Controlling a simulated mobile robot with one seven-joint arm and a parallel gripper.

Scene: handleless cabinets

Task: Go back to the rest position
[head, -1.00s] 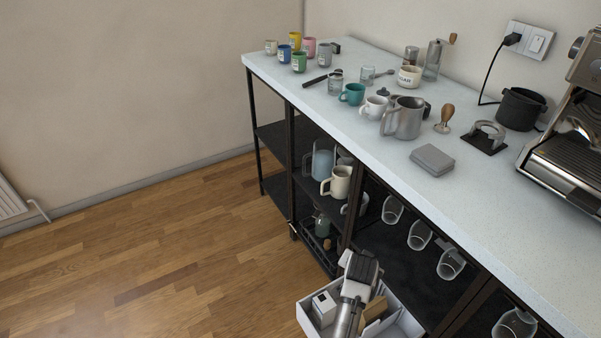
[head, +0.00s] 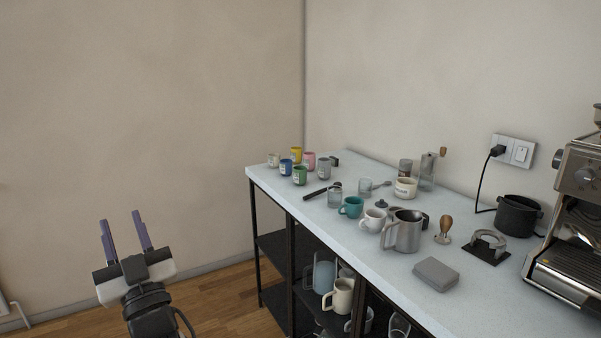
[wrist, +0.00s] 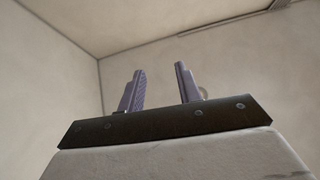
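My gripper (head: 124,232) is raised at the lower left of the head view, pointing up in front of the bare wall. Its two purple fingers stand apart with nothing between them. It is clear of the counter (head: 352,243), well to the left of it. In the wrist view my gripper (wrist: 159,88) also shows both fingers apart and empty, with only wall and ceiling behind them.
The counter carries several small mugs (head: 300,175), a teal mug (head: 350,207), a metal pitcher (head: 402,231), a grey box (head: 436,274) and an espresso machine (head: 575,225). Mugs stand on the shelves below, such as a cream mug (head: 341,296). The floor (head: 225,300) left of the counter is clear.

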